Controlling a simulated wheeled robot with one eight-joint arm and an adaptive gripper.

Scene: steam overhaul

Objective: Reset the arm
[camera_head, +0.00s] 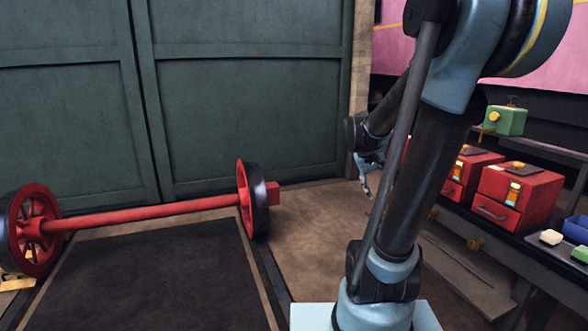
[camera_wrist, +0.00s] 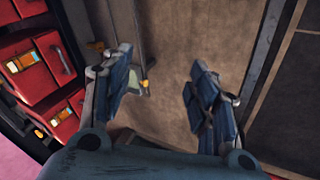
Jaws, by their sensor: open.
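My arm rises in the right half of the head view, blue and black, and bends back down behind its own links. My gripper shows partly there (camera_head: 368,178), mostly hidden behind the dark arm links. In the wrist view my gripper (camera_wrist: 162,92) is open, its two blue padded fingers wide apart.
Red drawer boxes (camera_head: 515,196) and a green box (camera_head: 505,120) stand on a dark bench at the right. A red wheelset (camera_head: 140,215) lies across the dark floor panel (camera_head: 150,280) at the left. Green doors (camera_head: 250,110) close the back. Open floor lies between wheelset and bench.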

